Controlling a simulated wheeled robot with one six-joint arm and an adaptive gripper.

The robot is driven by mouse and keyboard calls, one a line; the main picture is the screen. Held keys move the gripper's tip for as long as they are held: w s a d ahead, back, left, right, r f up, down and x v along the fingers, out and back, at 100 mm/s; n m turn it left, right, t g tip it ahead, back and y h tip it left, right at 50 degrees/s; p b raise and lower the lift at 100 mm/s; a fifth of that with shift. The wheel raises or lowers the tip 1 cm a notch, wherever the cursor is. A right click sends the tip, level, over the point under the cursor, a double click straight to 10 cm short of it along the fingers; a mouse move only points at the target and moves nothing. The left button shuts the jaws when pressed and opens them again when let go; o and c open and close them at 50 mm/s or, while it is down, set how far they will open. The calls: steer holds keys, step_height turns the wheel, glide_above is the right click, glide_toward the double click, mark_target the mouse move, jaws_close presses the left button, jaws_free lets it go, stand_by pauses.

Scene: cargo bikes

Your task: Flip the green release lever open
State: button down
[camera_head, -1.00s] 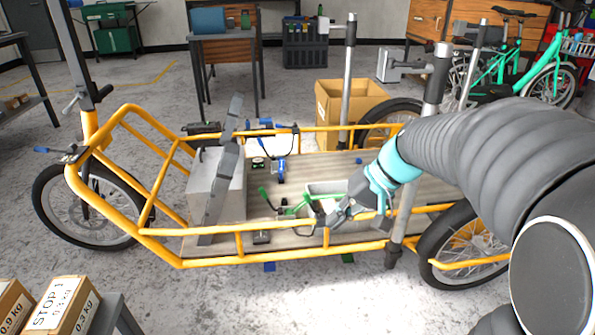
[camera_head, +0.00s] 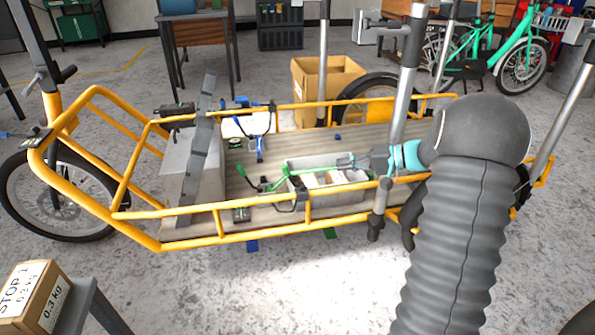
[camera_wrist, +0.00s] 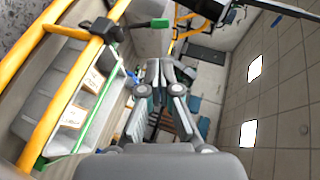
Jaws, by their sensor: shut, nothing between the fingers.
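The green release lever (camera_head: 242,172) shows as a short green grip on a dark arm, left of the grey bin. In the wrist view a green grip (camera_wrist: 160,23) sticks out at the top from a black clamp on the yellow rail, apart from my fingers. A green bar (camera_head: 275,178) runs from near the lever along the bin; a green bar also shows at left in the wrist view (camera_wrist: 90,112). My gripper (camera_head: 345,161) is shut and empty over the bin's right end, right of the lever. Its fingers (camera_wrist: 161,66) point ahead in the wrist view.
The grey bin (camera_head: 293,168) holds pale boxes on the wooden bike deck (camera_head: 345,148). A similar blue lever (camera_head: 260,147) is on the far side. The yellow rail (camera_head: 230,237) and metal posts (camera_head: 401,85) stand around my arm. A grey slanted panel (camera_head: 203,135) rises at left.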

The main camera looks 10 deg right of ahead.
steer(key=shift+a, duration=0.1)
steer(key=x, duration=1.4)
steer(key=shift+b, duration=0.35)
